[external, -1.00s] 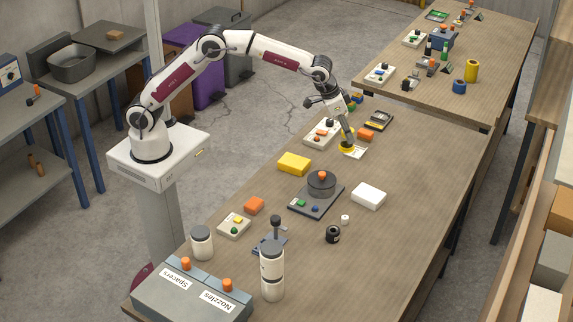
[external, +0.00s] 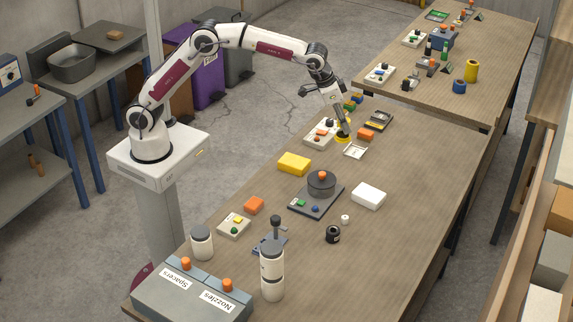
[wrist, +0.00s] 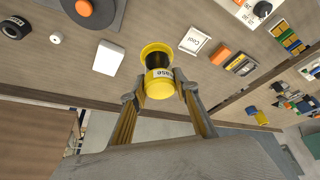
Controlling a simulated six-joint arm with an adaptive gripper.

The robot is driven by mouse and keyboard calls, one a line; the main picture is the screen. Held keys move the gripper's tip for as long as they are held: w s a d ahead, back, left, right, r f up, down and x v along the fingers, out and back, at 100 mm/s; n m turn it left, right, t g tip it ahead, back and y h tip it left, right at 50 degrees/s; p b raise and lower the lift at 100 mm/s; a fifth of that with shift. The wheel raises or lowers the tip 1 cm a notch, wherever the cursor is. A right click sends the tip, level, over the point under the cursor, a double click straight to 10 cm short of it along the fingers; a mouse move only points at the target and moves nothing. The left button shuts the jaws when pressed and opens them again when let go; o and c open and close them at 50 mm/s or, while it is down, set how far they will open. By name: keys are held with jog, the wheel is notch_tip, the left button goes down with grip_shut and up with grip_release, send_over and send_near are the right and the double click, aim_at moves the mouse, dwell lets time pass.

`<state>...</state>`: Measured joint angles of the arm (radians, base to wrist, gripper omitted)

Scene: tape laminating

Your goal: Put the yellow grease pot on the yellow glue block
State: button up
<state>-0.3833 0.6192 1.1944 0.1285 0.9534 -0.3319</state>
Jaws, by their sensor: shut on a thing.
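The yellow grease pot (wrist: 159,78) has a yellow lid and base, a dark middle band and a white label that reads partly "ease". My gripper (wrist: 160,92) is shut on it, with one finger on each side. In the external view the pot (external: 343,138) hangs below my gripper (external: 341,124), just behind and left of a small white labelled tray. I cannot tell exactly how high it is above the table. The yellow glue block (external: 294,163) lies flat on the table to the left and nearer the camera, its top bare. It is outside the wrist view.
The white labelled tray (external: 355,151) is empty. A white button box (external: 319,132) and an orange block (external: 365,134) lie close to the pot. A dark round device (external: 321,184) and a white block (external: 368,196) stand nearer the camera. Bare table lies between tray and yellow block.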

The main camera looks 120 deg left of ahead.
jog(key=s+d+r, duration=0.3)
jog(key=s+d, duration=0.1)
jog(key=s, duration=0.4)
jog(key=n, duration=0.1)
send_over(294, 161)
notch_tip(294, 161, down, 4)
jog(key=shift+r, duration=0.1)
jog(key=shift+a, duration=0.1)
notch_tip(294, 161, down, 6)
dwell(0.6)
jog(key=shift+f, duration=0.2)
jog(key=shift+f, duration=1.8)
jog(key=shift+f, duration=0.15)
